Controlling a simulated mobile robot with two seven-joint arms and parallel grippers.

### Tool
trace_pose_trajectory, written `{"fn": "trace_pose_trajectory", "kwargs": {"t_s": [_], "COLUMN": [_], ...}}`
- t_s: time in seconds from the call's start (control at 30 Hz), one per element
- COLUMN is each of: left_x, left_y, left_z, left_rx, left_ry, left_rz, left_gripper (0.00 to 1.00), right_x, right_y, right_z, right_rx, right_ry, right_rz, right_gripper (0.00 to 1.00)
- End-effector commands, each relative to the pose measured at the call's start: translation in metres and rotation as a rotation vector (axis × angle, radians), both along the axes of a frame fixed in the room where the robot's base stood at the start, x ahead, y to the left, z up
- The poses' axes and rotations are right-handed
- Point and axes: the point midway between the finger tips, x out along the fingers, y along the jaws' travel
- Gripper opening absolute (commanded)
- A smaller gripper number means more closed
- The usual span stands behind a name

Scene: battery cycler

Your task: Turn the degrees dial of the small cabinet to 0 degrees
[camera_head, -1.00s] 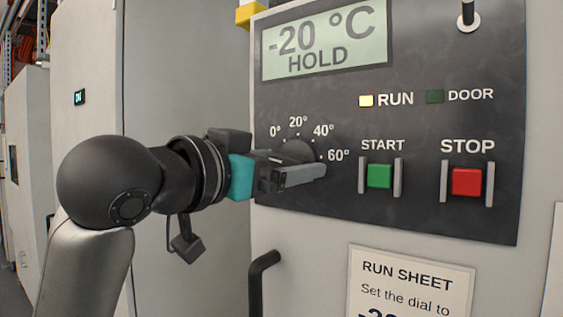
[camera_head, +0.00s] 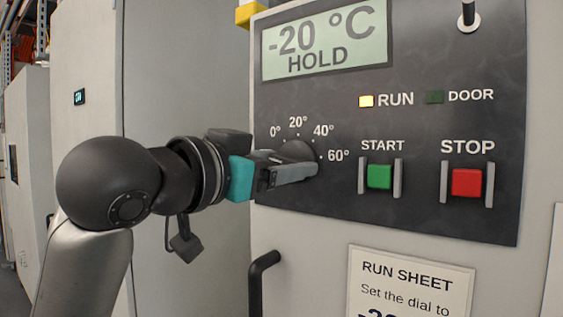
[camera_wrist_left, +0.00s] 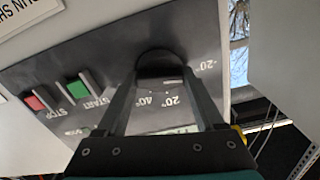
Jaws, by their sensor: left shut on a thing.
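The degrees dial (camera_head: 298,150) is a dark round knob on the black control panel, ringed by labels 0°, 20°, 40° and 60°. My left gripper (camera_head: 306,168) reaches in from the left and covers much of the dial. In the left wrist view the dial (camera_wrist_left: 158,62) sits between the two fingertips of the left gripper (camera_wrist_left: 162,78), which is shut on it. A small pale mark shows on the near side of the dial there, but I cannot tell for sure which label it points to. My right gripper is not in view.
The display (camera_head: 325,42) reads -20 °C HOLD. The RUN lamp (camera_head: 366,101) is lit; the DOOR lamp (camera_head: 434,97) is dark. A green START button (camera_head: 379,177) and red STOP button (camera_head: 466,183) are to the right. A door handle (camera_head: 258,283) and run sheet (camera_head: 410,285) are below.

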Motion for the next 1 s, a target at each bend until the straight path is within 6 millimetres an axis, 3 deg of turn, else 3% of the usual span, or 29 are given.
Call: {"fn": "trace_pose_trajectory", "kwargs": {"t_s": [1.0], "left_x": [0.000], "left_y": [0.000], "left_z": [0.001], "left_rx": [0.511], "left_ry": [-0.372], "left_rz": [-0.001], "left_gripper": [0.14], "right_x": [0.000], "right_y": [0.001], "right_z": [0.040], "right_rx": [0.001], "right_ry": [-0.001], "right_rz": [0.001], "right_gripper": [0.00]}}
